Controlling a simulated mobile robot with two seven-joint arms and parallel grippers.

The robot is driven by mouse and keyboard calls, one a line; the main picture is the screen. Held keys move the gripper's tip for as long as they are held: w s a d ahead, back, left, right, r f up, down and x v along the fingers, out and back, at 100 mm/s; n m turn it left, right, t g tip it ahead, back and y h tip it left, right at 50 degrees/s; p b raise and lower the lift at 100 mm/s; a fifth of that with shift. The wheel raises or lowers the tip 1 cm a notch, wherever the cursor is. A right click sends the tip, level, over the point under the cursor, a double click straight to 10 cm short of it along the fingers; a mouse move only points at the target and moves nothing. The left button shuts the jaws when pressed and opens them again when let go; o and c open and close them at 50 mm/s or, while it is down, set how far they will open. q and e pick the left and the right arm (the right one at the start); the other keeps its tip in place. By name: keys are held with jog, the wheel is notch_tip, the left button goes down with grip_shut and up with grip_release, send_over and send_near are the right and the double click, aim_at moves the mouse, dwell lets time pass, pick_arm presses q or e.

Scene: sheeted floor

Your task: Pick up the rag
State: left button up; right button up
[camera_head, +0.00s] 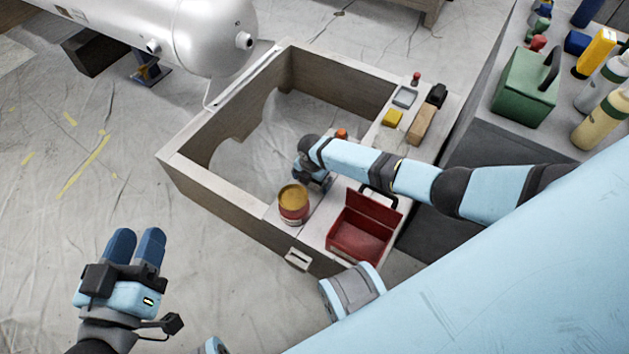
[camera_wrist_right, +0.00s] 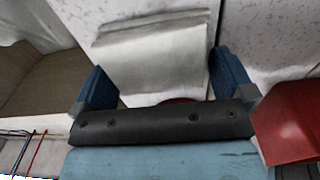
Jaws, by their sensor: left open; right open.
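The rag (camera_wrist_right: 155,58) looks like a folded grey-white cloth in the right wrist view. It lies flat on a pale speckled surface. My right gripper (camera_wrist_right: 160,78) is open, with one blue finger on each side of the rag's near part, and holds nothing that I can see. In the head view, my right gripper (camera_head: 312,178) is over the near part of the wooden frame's ledge, and my own arm hides the rag there. Whether the fingers touch the cloth I cannot tell. My left gripper (camera_head: 136,245) is open and empty above the sheeted floor at the lower left.
A tin (camera_head: 293,204) and an open red toolbox (camera_head: 362,238) stand close to my right gripper on the wooden frame (camera_head: 215,205). A yellow sponge (camera_head: 393,118) and a wooden block (camera_head: 421,125) lie farther back. A white tank (camera_head: 205,35) is behind. The floor at left is clear.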

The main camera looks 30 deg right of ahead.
jog(key=c, duration=0.6)
jog(key=shift+c, duration=0.2)
jog(key=shift+r, duration=0.1)
pick_arm(q)
notch_tip(320, 180, up, 8)
jog(key=t+p, duration=0.3)
jog(key=p, duration=0.3)
jog(key=shift+a+f+n+g+y+p, duration=0.15)
jog(key=shift+a+f+g+y+p, duration=0.25)
jog(key=shift+f, duration=0.35)
jog(key=shift+a+f+n+g+y+p, duration=0.3)
jog(key=shift+f+p, duration=0.2)
jog(key=shift+f, duration=0.25)
jog(key=shift+a+f+n+g+y+p, duration=0.1)
jog(key=shift+a+f+g+y+p, duration=0.3)
jog(key=shift+f, duration=0.35)
pick_arm(e)
notch_tip(320, 180, up, 20)
